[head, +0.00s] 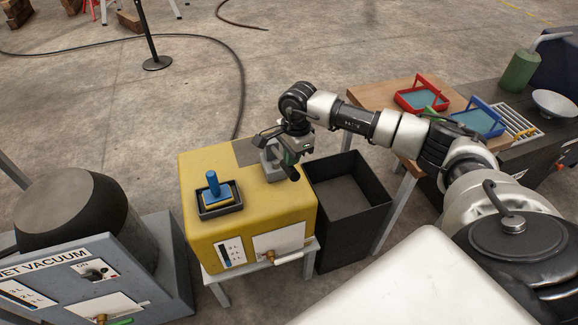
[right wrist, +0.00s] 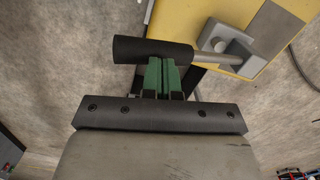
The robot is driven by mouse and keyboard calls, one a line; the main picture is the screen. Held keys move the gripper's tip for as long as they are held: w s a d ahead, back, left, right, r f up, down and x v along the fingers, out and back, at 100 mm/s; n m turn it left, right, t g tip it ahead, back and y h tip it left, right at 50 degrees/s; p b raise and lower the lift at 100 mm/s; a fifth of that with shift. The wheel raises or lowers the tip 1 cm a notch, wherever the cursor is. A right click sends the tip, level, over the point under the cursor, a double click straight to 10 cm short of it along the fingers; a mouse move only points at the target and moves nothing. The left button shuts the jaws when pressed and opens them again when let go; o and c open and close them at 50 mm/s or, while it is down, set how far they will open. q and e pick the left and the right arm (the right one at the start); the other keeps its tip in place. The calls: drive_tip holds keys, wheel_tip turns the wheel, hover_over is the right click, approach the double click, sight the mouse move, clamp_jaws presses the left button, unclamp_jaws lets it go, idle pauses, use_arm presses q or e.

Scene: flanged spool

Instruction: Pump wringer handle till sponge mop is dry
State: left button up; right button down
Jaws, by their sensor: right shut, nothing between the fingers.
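The sponge mop has a blue handle (head: 213,185) and a yellow sponge, upright in a dark tray (head: 233,208) on the yellow wringer box (head: 200,165). At the box's right rear, a grey bracket (head: 269,157) carries the wringer handle, a metal rod with a black grip (right wrist: 140,50). My right gripper (head: 291,158) is at this handle. In the right wrist view its green fingers (right wrist: 162,68) are shut together, empty, their tips at the black grip; I cannot tell whether they touch it. My left gripper is out of view. The sponge's wetness cannot be seen.
A level gauge (head: 232,255) and a tap (head: 270,256) are on the box's front. An open black bin (head: 372,208) stands right of it, a wet vacuum (head: 90,270) left. A wooden table (head: 375,95) holds red and blue trays. Floor behind the box is mostly clear.

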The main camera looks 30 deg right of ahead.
drive_tip(key=shift+f, duration=0.1)
wheel_tip(320, 180, down, 4)
drive_tip(key=b, duration=0.4)
drive_tip(key=shift+f, duration=0.2)
drive_tip(key=shift+r, duration=0.1)
drive_tip(key=d, duration=0.1)
drive_tip(key=d+r, duration=0.1)
drive_tip(key=d, duration=0.1)
drive_tip(key=shift+r, duration=0.1)
